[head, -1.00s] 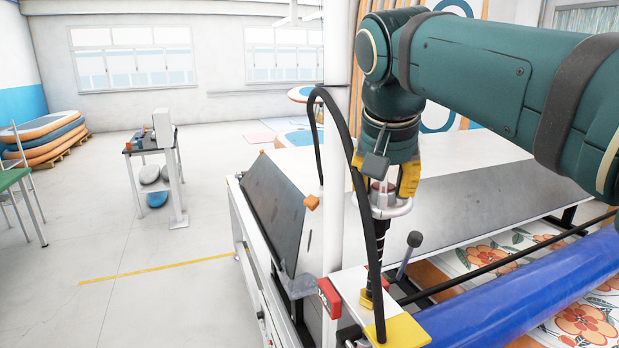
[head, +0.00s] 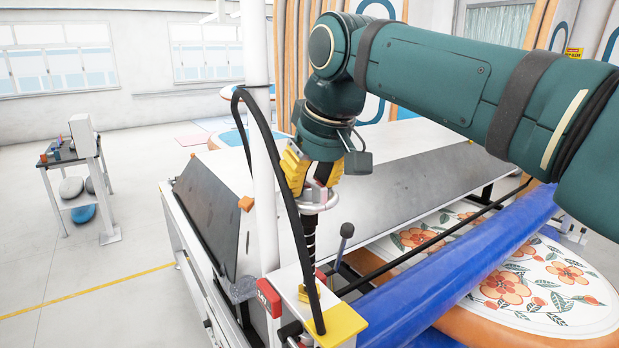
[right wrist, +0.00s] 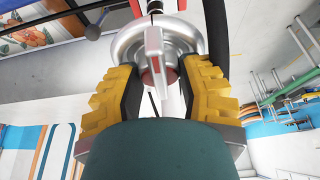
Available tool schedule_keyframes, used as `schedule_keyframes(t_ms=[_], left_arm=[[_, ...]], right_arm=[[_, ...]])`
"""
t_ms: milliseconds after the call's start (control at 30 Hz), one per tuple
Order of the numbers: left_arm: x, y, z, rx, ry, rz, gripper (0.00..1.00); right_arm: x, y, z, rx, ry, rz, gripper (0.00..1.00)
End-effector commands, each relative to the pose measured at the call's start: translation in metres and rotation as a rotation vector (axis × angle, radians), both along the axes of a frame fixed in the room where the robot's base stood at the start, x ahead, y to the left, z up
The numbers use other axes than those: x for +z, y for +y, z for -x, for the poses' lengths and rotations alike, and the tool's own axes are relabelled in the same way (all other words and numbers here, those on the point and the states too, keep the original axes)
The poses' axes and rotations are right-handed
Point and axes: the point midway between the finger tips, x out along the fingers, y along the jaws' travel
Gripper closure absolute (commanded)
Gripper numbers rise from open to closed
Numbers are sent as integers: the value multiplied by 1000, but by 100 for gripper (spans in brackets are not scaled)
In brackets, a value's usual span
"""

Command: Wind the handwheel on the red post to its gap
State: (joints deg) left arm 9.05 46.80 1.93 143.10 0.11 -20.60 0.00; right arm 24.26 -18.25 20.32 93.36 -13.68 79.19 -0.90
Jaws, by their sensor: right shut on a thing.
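The silver handwheel (head: 320,205) sits on top of a dark threaded screw (head: 310,235) at the near end of the machine. My right gripper (head: 309,180) points down at the wheel, with its yellow fingers closed on it. In the right wrist view, the wheel's round rim (right wrist: 124,42) and a silver crossbar with a red mark (right wrist: 154,55) show between the fingers. A red part (head: 320,277) stands at the screw's foot, partly hidden by the black hose. I cannot make out the gap. My left gripper is not in view.
A white pole (head: 262,130) and a black hose (head: 290,200) stand close left of the wheel. A black-knobbed lever (head: 346,232) is just right of the screw. A blue roller (head: 440,275) lies over a flowered board (head: 540,285).

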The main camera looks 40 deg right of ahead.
Motion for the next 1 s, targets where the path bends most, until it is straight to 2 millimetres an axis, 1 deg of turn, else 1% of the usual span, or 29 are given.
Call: schedule_keyframes(t_ms=[33, 467, 500, 533, 567, 867, 1000], left_arm=[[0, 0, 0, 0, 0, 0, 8], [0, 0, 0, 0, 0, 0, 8], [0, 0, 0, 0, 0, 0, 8], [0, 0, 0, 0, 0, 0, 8], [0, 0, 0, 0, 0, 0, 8], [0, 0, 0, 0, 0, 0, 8], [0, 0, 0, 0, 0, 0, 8]], right_arm=[[-3, 0, 0, 6, 8, -3, 96], [-3, 0, 0, 13, 8, -2, 97], [-3, 0, 0, 13, 8, -2, 44], [-3, 0, 0, 12, 8, -2, 34], [-3, 0, 0, 12, 7, -2, 28], [-1, 0, 0, 12, 3, -1, 28], [8, 0, 3, 12, 0, 1, 28]])
